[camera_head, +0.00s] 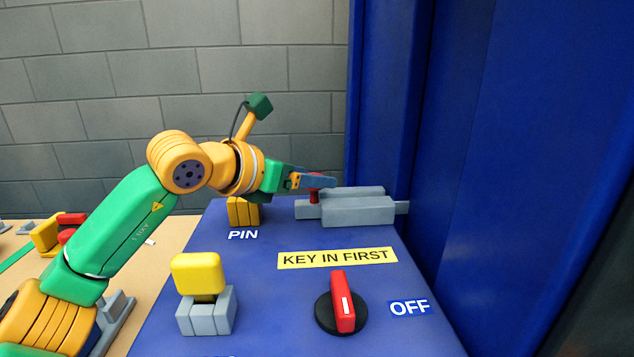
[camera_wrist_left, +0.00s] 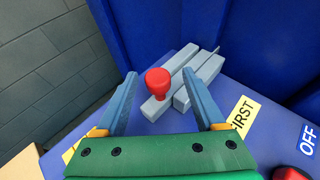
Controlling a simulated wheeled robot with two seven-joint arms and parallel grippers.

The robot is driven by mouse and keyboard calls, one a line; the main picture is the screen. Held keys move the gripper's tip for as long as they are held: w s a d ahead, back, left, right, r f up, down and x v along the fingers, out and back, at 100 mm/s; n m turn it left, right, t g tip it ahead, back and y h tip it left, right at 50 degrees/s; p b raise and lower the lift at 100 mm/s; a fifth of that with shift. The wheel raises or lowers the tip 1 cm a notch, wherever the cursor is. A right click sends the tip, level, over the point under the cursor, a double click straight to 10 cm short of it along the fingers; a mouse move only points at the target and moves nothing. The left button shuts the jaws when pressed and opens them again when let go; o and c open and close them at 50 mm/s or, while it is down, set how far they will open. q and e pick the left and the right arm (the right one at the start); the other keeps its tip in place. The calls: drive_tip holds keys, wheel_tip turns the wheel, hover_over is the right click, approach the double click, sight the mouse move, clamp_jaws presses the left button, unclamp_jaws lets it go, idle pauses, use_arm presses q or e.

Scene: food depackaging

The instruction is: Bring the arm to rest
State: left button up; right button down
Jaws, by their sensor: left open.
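My left arm comes in from the left in the head view. My left gripper (camera_head: 322,182) is at the grey sliding bolt (camera_head: 358,211) on the blue panel. In the left wrist view the left gripper (camera_wrist_left: 168,84) is open, its two blue-grey fingers apart. A red knob (camera_wrist_left: 158,79) on the grey bolt (camera_wrist_left: 203,72) shows between and just beyond the fingers, with no clear contact. In the head view the fingers partly hide the red knob (camera_head: 314,194). My right gripper is not in view.
The blue panel (camera_head: 270,300) carries a yellow key block in a grey holder (camera_head: 205,313), a red rotary switch (camera_head: 342,303) beside an OFF label, and a yellow block (camera_head: 242,212) by PIN. A tall blue wall (camera_head: 520,150) bounds the right. Yellow and red parts (camera_head: 66,228) lie left.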

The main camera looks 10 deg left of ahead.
use_arm(q)
drive_tip(key=v, duration=0.4)
drive_tip(key=shift+s+a+b, duration=0.1)
drive_tip(key=shift+s+b, duration=0.1)
drive_tip(key=shift+b, duration=0.2)
